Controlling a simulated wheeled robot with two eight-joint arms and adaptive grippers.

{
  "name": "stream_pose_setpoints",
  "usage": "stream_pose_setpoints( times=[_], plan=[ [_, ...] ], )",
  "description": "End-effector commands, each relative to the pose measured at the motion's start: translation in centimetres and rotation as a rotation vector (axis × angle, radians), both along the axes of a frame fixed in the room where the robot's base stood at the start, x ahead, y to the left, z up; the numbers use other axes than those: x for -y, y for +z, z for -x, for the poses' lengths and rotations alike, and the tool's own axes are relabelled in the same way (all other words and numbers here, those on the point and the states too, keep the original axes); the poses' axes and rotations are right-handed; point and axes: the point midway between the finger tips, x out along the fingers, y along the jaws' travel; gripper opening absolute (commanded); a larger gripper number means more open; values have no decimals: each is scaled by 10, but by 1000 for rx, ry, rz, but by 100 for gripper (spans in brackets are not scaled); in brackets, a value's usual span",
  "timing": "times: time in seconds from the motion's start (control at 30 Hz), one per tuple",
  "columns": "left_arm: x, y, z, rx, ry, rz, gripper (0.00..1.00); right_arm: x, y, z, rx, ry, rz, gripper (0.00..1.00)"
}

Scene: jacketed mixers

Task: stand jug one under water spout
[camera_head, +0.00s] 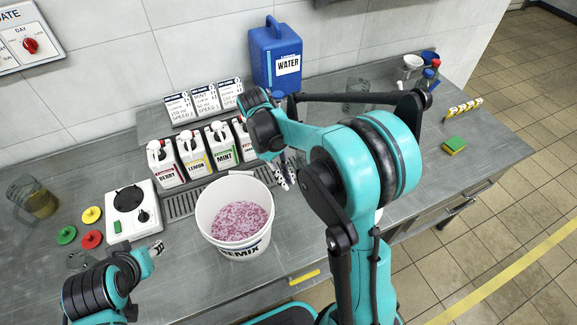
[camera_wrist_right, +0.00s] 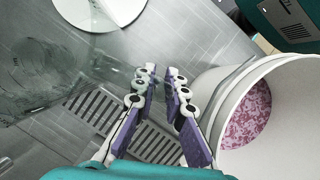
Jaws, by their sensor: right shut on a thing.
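The blue water container (camera_head: 277,45) stands on the raised back shelf; its spout area is mostly hidden behind my right arm. My right gripper (camera_head: 286,174) is low over the bench, just behind and right of the white bucket. In the right wrist view, a clear jug (camera_wrist_right: 38,70) is left of the right gripper (camera_wrist_right: 160,85), whose fingers are close together. The gripper seems shut on its clear handle, which is hard to make out. My right arm hides this jug in the head view. My left gripper (camera_head: 157,248) is left of the bucket; its finger gap is unclear.
The white bucket (camera_head: 209,213) with pink mix is close beside my right gripper. Several flavour bottles (camera_head: 193,154) and a drain grate (camera_head: 183,207) lie left of it. Another glass jug (camera_head: 35,199) stands far left. A clear vessel (camera_head: 356,90) is behind my right arm. A sponge (camera_head: 454,145) lies right.

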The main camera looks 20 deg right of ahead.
Motion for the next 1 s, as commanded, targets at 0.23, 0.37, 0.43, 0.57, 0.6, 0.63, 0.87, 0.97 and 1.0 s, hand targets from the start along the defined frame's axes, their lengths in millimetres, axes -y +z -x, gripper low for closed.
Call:
stream_pose_setpoints(
  times=[0.23, 0.37, 0.43, 0.57, 0.6, 0.63, 0.87, 0.97, 1.0],
  plan=[
    [0, 3, 0, 0, 0, 0, 40, 26, -16, 47, -1, 454, 3, 0],
    [0, 5, 0, 0, 0, 0, 40, 43, -26, 79, -2, 769, 4, 0],
    [0, 6, 0, 0, 0, 0, 40, 51, -31, 94, -3, 920, 3, 0],
    [0, 7, 0, 0, 0, 0, 40, 63, -37, 118, -4, 1146, 4, 0],
    [0, 7, 0, 0, 0, 0, 40, 65, -38, 123, -5, 1198, 4, 0],
    [0, 7, 0, 0, 0, 0, 40, 66, -39, 126, -4, 1231, 4, 0],
    [0, 5, 0, 0, 0, 0, 40, 71, -43, 129, -6, 1356, 2, 0],
    [0, -1, 0, 0, 0, 0, 40, 71, -44, 109, -7, 1363, 1, 0],
    [0, -3, 0, 0, 0, 0, 40, 71, -44, 98, -6, 1362, 2, 0]
  ],
)
